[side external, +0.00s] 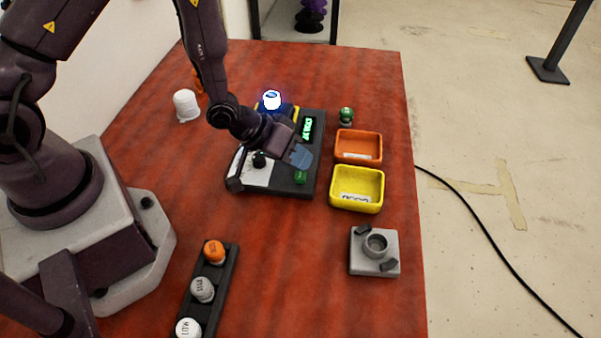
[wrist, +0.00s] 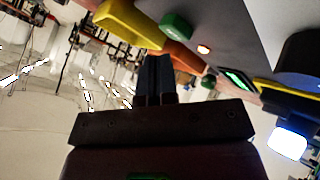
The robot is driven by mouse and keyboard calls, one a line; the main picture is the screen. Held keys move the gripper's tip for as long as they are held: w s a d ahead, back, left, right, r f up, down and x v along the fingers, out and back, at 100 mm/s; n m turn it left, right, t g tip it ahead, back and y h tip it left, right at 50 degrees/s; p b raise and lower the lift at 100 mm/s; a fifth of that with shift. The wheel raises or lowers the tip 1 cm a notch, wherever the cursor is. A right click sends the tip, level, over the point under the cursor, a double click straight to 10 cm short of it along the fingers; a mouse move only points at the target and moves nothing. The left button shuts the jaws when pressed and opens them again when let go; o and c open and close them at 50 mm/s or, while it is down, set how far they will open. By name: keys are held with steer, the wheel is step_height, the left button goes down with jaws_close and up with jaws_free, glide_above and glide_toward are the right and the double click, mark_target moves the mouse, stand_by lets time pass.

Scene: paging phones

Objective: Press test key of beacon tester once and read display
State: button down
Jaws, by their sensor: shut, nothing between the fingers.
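The beacon tester (side external: 317,160) is a dark panel in the middle of the red table. Its green display (side external: 308,129) is lit, with characters too small to read; it also shows obliquely in the wrist view (wrist: 238,78). A green key (side external: 300,177) sits at the panel's near end; a green block, apparently this key, shows in the wrist view (wrist: 175,25). A beacon (side external: 272,100) glows blue-white at the tester's far end and in the wrist view (wrist: 287,142). My gripper (side external: 302,158) is shut and empty above the panel, close to the key; contact cannot be told.
An orange tray (side external: 358,145) and a yellow tray (side external: 357,190) stand right of the tester. A green beacon (side external: 347,115) stands behind them. A grey fixture (side external: 375,262) is nearer. A dark rack (side external: 222,290) holds three capped beacons. A white beacon (side external: 185,105) stands far left.

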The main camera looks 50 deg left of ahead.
mark_target(299, 173)
steer(key=shift+f, duration=0.15)
steer(key=shift+f, duration=0.25)
steer(key=shift+f, duration=0.45)
stand_by(0.6)
stand_by(0.4)
steer(key=shift+r, duration=0.85)
steer(key=shift+r, duration=0.1)
steer(key=shift+r, duration=2.4)
